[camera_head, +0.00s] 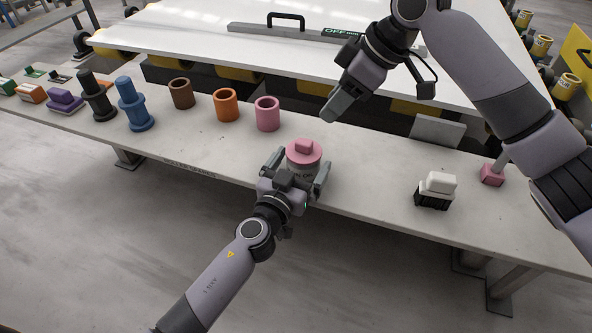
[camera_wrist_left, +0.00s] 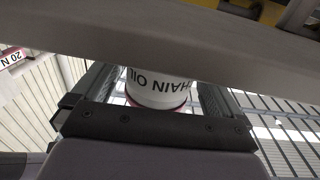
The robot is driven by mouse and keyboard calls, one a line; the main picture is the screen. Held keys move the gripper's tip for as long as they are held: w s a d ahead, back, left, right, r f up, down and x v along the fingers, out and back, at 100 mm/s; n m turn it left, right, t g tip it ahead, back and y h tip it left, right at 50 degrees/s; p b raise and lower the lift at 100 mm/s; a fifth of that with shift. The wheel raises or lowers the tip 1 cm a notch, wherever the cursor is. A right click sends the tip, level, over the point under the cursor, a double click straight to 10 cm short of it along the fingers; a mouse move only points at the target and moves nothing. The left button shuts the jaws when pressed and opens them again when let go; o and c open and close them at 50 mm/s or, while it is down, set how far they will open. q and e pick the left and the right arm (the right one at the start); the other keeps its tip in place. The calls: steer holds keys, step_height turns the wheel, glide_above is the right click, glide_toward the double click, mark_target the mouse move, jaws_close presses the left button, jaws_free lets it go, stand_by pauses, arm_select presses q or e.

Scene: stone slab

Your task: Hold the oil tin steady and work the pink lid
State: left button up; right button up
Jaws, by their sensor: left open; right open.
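The oil tin (camera_head: 301,170) is a white, upright cylinder standing near the front edge of the grey slab (camera_head: 352,196). Its pink lid (camera_head: 304,151), with a raised knob, sits on top. My left gripper (camera_head: 303,180) is open, with its fingers on either side of the tin. In the left wrist view the tin (camera_wrist_left: 160,89) shows its "CHAIN OIL" lettering between the fingers. I cannot tell whether the fingers touch it. My right gripper (camera_head: 334,112) hangs above the slab, behind and right of the tin, apart from the lid; its fingertips overlap in this view.
Pink (camera_head: 267,114), orange (camera_head: 227,105) and brown (camera_head: 181,93) cups stand left of the tin. Blue (camera_head: 133,104) and black (camera_head: 95,96) stepped pieces stand further left. A white-and-black block (camera_head: 436,190) and a pink-based piece (camera_head: 493,174) are to the right. Slab between tin and block is clear.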

arm_select(q)
steer(key=shift+w, duration=0.1)
steer(key=c, duration=1.5)
steer(key=shift+c, duration=0.2)
